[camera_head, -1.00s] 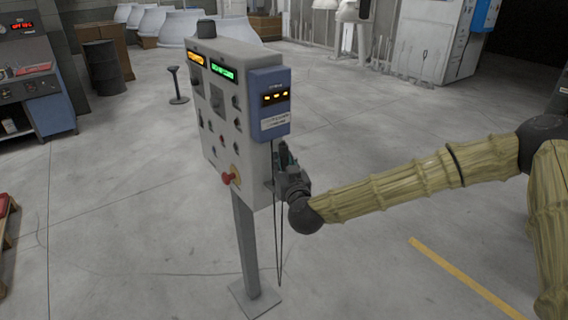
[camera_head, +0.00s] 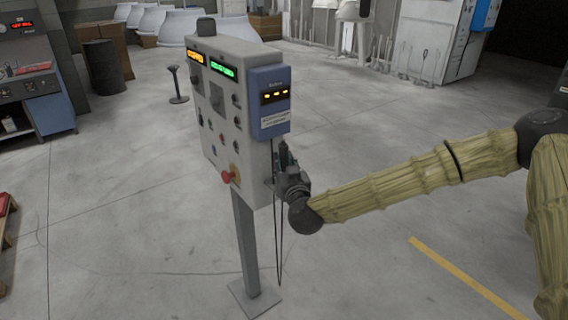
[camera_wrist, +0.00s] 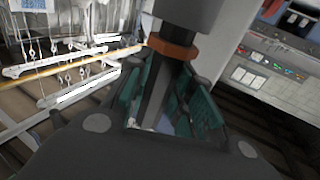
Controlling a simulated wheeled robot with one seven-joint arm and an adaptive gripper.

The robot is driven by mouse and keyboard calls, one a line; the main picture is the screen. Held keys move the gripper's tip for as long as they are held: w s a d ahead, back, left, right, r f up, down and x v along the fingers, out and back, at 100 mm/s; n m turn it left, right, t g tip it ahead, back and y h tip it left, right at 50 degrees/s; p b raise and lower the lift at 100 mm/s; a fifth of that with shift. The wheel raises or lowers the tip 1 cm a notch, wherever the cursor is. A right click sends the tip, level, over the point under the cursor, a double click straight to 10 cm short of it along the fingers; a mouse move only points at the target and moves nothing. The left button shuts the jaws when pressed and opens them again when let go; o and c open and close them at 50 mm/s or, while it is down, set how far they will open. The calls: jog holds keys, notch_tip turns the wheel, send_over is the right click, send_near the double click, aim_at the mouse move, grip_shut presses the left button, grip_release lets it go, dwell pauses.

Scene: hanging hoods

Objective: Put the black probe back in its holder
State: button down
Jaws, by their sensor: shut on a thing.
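My gripper (camera_head: 284,160) is at the right side of the grey control box, just below the blue meter unit (camera_head: 271,100). In the wrist view its teal finger pads (camera_wrist: 166,98) are shut around the black probe (camera_wrist: 157,88). The probe has a brown-orange collar (camera_wrist: 172,46) and a thicker dark grey part beyond it. In the head view the probe is mostly hidden by my gripper. A thin dark cable (camera_head: 280,245) hangs in a loop below. I cannot make out the holder clearly, nor whether the probe touches it.
The control box (camera_head: 238,165) stands on a grey post (camera_head: 246,240) with a floor plate. A red button (camera_head: 228,177) sticks out of its front. Open concrete floor (camera_head: 120,230) surrounds it. A dark barrel (camera_head: 103,67) and large pale hoods (camera_head: 225,32) stand farther back.

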jog(key=shift+f, duration=0.15)
jog(key=c, duration=1.1)
grip_release()
jog(key=shift+c, duration=0.2)
jog(key=shift+s, duration=0.15)
jog(key=v, duration=1.1)
jog(key=s+d+f+g+b, duration=0.1)
jog(key=s+f+g, duration=0.2)
jog(key=s+f, duration=0.5)
jog(key=s+f+g, duration=0.3)
jog(key=f, duration=0.9)
jog(key=s+d+f+g+b, duration=0.1)
jog(key=s+f+g, duration=0.2)
jog(key=s+f, duration=0.5)
jog(key=s+d+f+m+g+h, duration=0.1)
jog(key=s+d+f+g, duration=0.3)
jog(key=s+d+f, duration=0.4)
jog(key=s+d+f+m+g+h+b, duration=0.1)
jog(key=s+d+f+m+g+h, duration=0.1)
jog(key=s+d+f, duration=0.6)
jog(key=s+d+g+h, duration=0.1)
jog(key=s+d+g, duration=0.1)
jog(key=s, duration=0.3)
jog(key=shift+s+f+g, duration=0.2)
jog(key=shift+f+g, duration=0.1)
